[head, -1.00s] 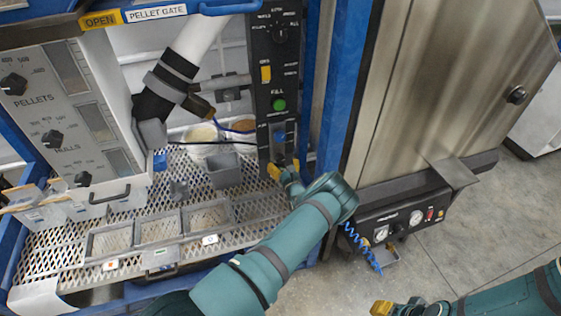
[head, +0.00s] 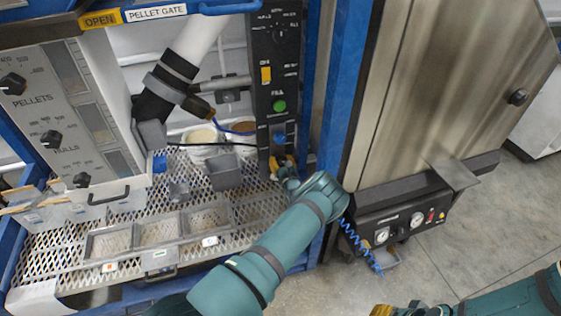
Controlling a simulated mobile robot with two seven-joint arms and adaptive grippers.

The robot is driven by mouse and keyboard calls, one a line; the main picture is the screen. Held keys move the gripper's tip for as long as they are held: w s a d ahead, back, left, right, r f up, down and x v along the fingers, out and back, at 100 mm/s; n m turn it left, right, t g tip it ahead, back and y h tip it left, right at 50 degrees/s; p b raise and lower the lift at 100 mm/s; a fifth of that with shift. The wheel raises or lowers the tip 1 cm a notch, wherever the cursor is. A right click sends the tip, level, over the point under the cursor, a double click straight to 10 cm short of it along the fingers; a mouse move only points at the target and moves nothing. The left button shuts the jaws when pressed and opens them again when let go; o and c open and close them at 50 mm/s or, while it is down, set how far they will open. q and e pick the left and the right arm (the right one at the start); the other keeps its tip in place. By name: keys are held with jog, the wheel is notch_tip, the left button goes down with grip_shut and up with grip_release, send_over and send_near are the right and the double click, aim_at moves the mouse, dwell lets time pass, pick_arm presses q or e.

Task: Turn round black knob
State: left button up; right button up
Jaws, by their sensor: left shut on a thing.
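My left gripper (head: 281,163) reaches in from below and is at the foot of the tall black control panel (head: 263,98). Its yellow fingers are shut on a part there, seemingly the round black knob, which the fingers hide almost wholly. The knob's turn cannot be made out. Just above the fingers is a blue switch (head: 279,130), then a green button (head: 279,106) and a yellow switch (head: 266,74). My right gripper (head: 382,310) shows only partly at the bottom edge, away from the panel; its jaws cannot be judged.
A dial (head: 281,33) sits at the panel's top. The grey box at left has several black knobs (head: 51,140). A grey bin (head: 223,172) stands on the mesh deck left of my gripper. A blue post (head: 345,95) and steel cabinet (head: 440,90) rise at right.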

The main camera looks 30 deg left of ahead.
pick_arm(q)
jog(key=n, duration=0.5)
jog(key=shift+n, duration=0.3)
jog(key=n, duration=0.5)
jog(key=shift+p, duration=0.35)
dwell(0.4)
jog(key=o, duration=1.2)
jog(key=v, duration=1.2)
